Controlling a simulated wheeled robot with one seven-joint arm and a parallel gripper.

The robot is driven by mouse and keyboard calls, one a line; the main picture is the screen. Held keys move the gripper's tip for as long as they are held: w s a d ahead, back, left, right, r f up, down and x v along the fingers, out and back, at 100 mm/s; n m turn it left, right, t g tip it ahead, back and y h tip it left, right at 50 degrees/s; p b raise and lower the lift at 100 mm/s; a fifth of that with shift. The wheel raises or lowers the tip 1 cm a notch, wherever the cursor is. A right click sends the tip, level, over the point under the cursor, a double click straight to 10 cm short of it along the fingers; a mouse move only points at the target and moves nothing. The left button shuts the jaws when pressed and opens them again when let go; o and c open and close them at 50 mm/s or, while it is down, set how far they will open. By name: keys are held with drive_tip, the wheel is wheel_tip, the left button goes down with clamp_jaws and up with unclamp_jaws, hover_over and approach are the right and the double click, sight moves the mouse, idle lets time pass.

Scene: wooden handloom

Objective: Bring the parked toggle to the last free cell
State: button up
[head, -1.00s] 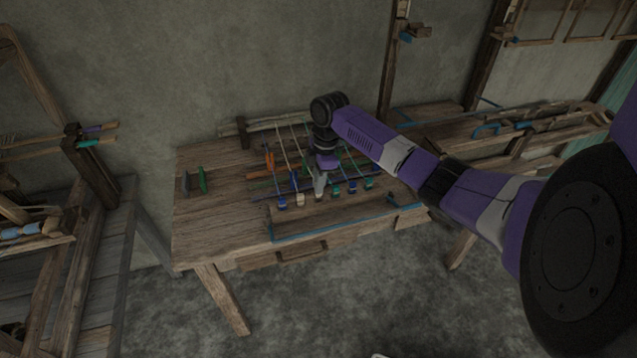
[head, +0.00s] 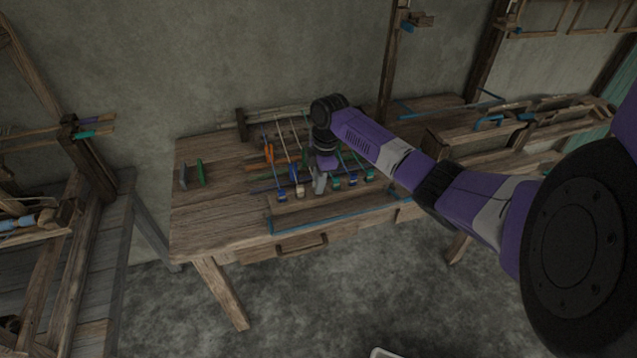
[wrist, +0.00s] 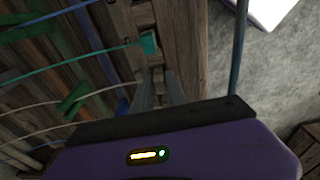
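A row of toggles on cords lies along the front of the loom bench: a blue toggle (head: 281,197), a cream toggle (head: 299,193), teal toggles (head: 337,183) (head: 352,180) and another blue toggle (head: 368,176). My gripper (head: 319,187) points down into this row, between the cream toggle and the nearest teal one. In the wrist view my gripper's fingers (wrist: 158,92) stand apart over the wooden rail (wrist: 123,25). A teal toggle (wrist: 149,43) sits in the rail just beyond the fingertips. I cannot make out a toggle between the fingers. Which toggle is parked is unclear.
The bench (head: 215,225) has bare wood on its left, with a green upright disc (head: 200,173) and a grey one (head: 183,177). A blue strip (head: 330,220) edges the front. A wooden frame stands at far left.

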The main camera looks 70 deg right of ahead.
drive_tip(key=o, duration=0.3)
drive_tip(key=shift+r, duration=0.1)
drive_tip(key=r, duration=0.7)
drive_tip(key=shift+s+d+r+b, duration=0.3)
drive_tip(key=shift+s+b, duration=0.05)
drive_tip(key=shift+b, duration=0.05)
idle(0.7)
